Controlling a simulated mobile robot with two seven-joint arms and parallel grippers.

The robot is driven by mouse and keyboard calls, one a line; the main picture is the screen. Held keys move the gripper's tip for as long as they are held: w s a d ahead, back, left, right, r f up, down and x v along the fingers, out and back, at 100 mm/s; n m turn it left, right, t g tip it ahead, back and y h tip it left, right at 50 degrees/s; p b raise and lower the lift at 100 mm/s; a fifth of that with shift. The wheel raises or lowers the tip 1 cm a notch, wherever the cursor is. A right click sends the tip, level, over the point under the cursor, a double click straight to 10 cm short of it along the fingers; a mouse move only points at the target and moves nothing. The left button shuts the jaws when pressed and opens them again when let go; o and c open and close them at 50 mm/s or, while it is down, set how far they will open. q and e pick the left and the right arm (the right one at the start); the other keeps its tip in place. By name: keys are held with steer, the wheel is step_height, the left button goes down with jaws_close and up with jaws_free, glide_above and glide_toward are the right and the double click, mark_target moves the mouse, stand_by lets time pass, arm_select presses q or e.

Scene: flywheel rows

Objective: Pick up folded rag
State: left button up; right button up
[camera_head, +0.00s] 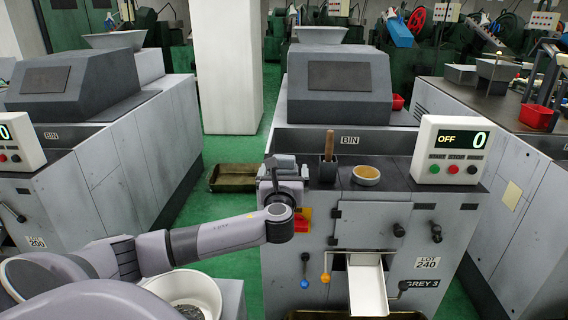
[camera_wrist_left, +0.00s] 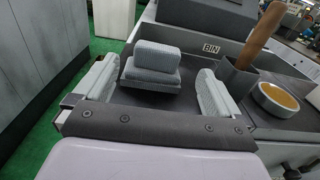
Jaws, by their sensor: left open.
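The folded rag (camera_wrist_left: 152,66) is a light grey, ribbed bundle of stacked folds in the left wrist view. It lies on the dark machine top, with a wider layer under a smaller one. My left gripper (camera_head: 284,164) is over the left front corner of the middle machine in the head view. Its two pale padded fingers are open in the left wrist view, one to each side of the rag, with gaps between. In the head view the gripper largely hides the rag. My right gripper is not in view.
A grey holder with a wooden handle (camera_head: 329,146) stands just right of the gripper, then a round bowl (camera_head: 366,176) with yellowish contents. A display box (camera_head: 450,150) reads OFF 0. A white chute (camera_head: 367,285) juts out below. Green floor (camera_head: 228,225) is open to the left.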

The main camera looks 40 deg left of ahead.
mark_target(284, 155)
arm_select(q)
steer(key=shift+w+a+r, duration=0.2)
steer(key=shift+w+a, duration=0.35)
steer(key=x, duration=0.3)
steer(key=b+x, duration=0.1)
steer(key=shift+w+a+r, duration=0.25)
steer(key=shift+a, duration=0.05)
steer(key=shift+x, duration=0.95)
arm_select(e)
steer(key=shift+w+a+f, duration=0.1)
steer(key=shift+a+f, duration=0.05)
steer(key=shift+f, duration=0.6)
